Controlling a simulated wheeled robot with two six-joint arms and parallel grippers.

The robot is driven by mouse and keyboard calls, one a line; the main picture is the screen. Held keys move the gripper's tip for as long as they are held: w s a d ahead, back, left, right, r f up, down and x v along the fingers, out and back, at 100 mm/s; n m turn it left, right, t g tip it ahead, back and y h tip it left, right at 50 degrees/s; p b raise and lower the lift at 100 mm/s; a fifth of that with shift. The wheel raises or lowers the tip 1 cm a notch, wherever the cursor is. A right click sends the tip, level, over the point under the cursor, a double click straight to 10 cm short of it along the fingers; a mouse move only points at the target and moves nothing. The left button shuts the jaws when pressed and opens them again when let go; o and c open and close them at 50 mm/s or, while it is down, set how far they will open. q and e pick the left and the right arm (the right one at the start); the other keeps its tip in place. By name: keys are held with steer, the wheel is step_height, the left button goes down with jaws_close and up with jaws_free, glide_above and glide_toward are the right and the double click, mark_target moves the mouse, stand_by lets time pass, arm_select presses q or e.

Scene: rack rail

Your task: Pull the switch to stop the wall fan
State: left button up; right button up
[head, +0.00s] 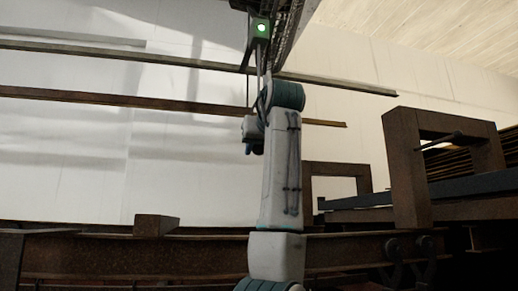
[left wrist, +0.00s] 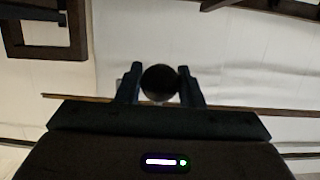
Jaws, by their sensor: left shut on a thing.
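The wall fan (head: 288,30) shows only in part at the top middle of the head view, cut off by the frame edge. Below it a green box (head: 261,28) carries a bright, lit green light. A thin pull cord (head: 258,62) hangs from the box toward my left gripper. My left gripper (head: 253,146) is raised in front of the white wall, partly hidden by my own arm. In the left wrist view its two fingers (left wrist: 160,88) are closed on a dark round knob (left wrist: 160,80). The knob is hidden in the head view. My right gripper is out of view.
Long rusty rails (head: 150,103) run across the white wall (head: 90,170) behind my arm. A brown steel frame (head: 403,165) stands at the right, and a long beam (head: 130,256) crosses the bottom. The wall area left of my gripper is free of nearby objects.

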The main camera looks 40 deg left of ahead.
arm_select(q)
steer(key=shift+f+b, duration=0.75)
steer(key=shift+f, duration=0.3)
steer(key=shift+r, duration=0.2)
steer(key=shift+r+p, duration=0.9)
steer(key=shift+p, duration=0.05)
steer(key=o, duration=1.1)
steer(key=shift+w+a, duration=0.1)
steer(key=shift+c, duration=0.2)
